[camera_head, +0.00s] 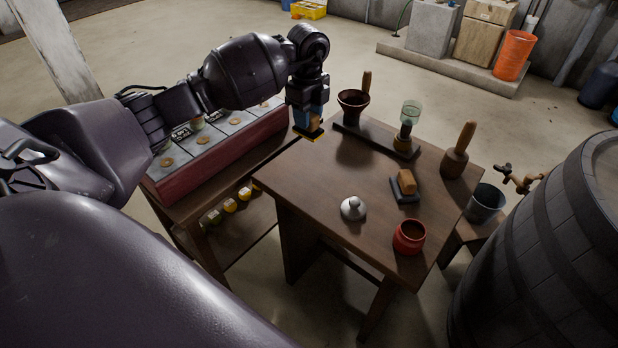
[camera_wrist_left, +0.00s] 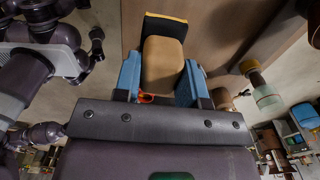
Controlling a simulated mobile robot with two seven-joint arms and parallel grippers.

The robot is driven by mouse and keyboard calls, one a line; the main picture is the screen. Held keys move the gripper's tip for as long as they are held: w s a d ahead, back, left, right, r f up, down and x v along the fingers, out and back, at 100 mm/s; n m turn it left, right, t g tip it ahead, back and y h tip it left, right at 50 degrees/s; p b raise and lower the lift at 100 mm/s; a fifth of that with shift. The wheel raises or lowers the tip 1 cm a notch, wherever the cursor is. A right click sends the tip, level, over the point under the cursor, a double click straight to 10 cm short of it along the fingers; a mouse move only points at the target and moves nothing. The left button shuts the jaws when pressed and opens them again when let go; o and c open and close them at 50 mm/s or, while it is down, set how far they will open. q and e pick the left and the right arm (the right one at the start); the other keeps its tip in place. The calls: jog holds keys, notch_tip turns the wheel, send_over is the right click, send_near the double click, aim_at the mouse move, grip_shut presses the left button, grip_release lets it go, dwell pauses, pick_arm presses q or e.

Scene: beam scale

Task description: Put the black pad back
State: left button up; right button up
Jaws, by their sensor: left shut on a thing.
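My left gripper (camera_head: 307,115) is shut on the wooden grip of the black pad (camera_head: 305,131). The pad has a yellow edge and is held by the table's far left corner; I cannot tell its exact height. In the left wrist view, the blue fingers (camera_wrist_left: 161,80) stand on both sides of the tan grip (camera_wrist_left: 163,62). The black pad (camera_wrist_left: 157,28) shows beyond the grip. A second tan block on a dark slate-coloured pad (camera_head: 404,187) rests on the table (camera_head: 315,180). My right gripper is not in view.
A dark wooden rack (camera_head: 372,139) holds a funnel-shaped cup (camera_head: 352,105) and other pieces. A red-sided case (camera_head: 225,150) is at left, a barrel (camera_head: 550,250) at right.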

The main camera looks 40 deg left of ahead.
pick_arm(q)
notch_tip(320, 180, down, 18)
jog(key=b, duration=0.3)
jog(key=shift+f, duration=0.25)
jog(key=o, duration=0.8)
